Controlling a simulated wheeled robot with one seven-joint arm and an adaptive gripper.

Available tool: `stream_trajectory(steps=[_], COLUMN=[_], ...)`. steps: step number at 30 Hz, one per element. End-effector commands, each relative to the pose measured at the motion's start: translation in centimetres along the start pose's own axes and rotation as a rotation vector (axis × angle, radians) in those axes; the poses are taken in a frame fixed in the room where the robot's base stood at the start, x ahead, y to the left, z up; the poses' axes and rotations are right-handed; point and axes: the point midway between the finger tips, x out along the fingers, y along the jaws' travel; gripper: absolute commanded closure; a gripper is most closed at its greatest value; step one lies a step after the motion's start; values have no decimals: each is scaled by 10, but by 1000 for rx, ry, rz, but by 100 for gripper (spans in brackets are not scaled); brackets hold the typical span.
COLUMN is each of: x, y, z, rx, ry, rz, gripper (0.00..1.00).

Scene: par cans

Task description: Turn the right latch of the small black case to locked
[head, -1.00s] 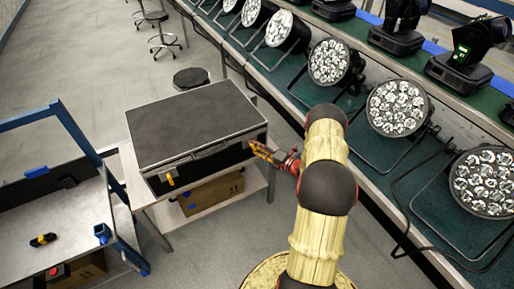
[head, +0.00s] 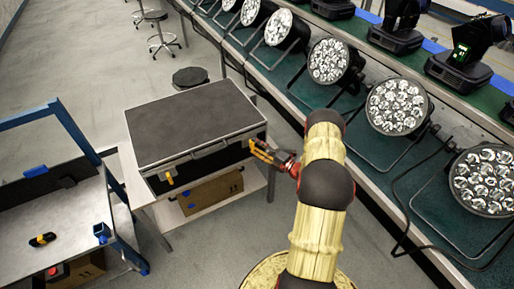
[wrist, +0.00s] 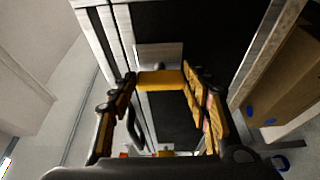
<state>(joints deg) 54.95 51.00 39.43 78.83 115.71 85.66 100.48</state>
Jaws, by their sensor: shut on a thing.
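The small black case (head: 190,122) lies closed on a light table in the head view, its silver-edged front facing me. Its left latch (head: 169,179) is a yellow tab hanging on the front. My gripper (head: 262,152) is at the right end of the case front. In the wrist view my gripper (wrist: 166,105) has its fingers on either side of the yellow right latch (wrist: 162,80), shut on it. The latch lies across between the fingertips, below a metal plate (wrist: 158,55) on the case. The fingers partly hide its ends.
A cardboard box (head: 210,192) sits on the shelf under the table. A bench with several stage lights (head: 398,106) runs along the right, close to my arm. A blue-framed cart (head: 62,215) stands at the left. A black stool (head: 190,77) is behind the case.

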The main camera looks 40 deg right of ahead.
Motion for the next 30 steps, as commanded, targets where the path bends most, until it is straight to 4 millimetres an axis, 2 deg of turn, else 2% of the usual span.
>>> stream_trajectory(steps=[2, 3, 12, 23, 26, 30], x=[-1, -1, 0, -3, -12, -37], y=[-1, -1, 0, 0, 0, 0], z=[1, 1, 0, 0, 1, 2], rx=[2, 2, 1, 0, 0, 2], ry=[-3, -3, -1, -1, -3, -6], rz=[-2, -2, -1, -1, -1, -1], gripper=[77, 51, 34, 33, 33, 33])
